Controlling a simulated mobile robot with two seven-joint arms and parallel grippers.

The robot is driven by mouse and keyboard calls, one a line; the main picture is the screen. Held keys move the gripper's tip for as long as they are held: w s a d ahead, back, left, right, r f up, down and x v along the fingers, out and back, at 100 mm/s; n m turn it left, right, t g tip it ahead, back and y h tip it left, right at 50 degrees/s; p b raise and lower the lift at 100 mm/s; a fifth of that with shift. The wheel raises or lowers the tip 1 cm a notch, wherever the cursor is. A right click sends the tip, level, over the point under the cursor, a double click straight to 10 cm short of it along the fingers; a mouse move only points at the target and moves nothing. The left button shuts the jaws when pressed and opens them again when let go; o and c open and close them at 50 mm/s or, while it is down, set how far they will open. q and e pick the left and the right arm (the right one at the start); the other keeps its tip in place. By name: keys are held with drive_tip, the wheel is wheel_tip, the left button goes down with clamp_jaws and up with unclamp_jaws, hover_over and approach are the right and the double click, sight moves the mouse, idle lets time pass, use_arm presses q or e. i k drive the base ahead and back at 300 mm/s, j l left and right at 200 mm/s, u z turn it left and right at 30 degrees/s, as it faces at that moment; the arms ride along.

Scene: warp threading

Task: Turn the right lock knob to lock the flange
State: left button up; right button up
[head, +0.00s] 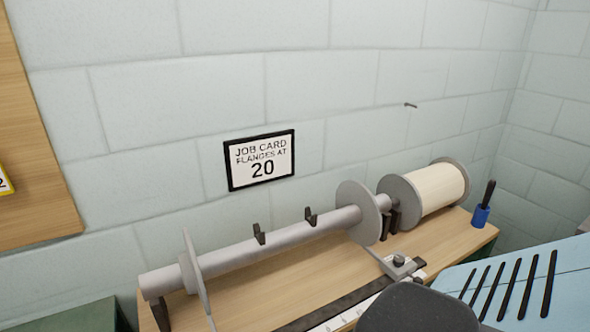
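A grey beam tube (270,247) lies across a wooden bench. It carries a left flange disc (196,275) near its left end and a right flange disc (361,212) near its right end. A small grey block with a round dark knob (399,260) on top sits at the bench front, below and right of the right flange. I cannot tell whether this is the right lock knob, or its turn angle. No lock knob shows clearly on the right flange hub. Neither gripper shows in the head view.
A wall card (260,160) reads "JOB CARD FLANGES AT 20". A cream spool (436,189) stands right of the beam, with a blue holder (481,215) beyond it. A scale strip (345,312) runs along the front. The bench top (455,236) is bare near the holder.

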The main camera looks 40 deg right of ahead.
sight(398, 261)
drive_tip(key=z, duration=2.3)
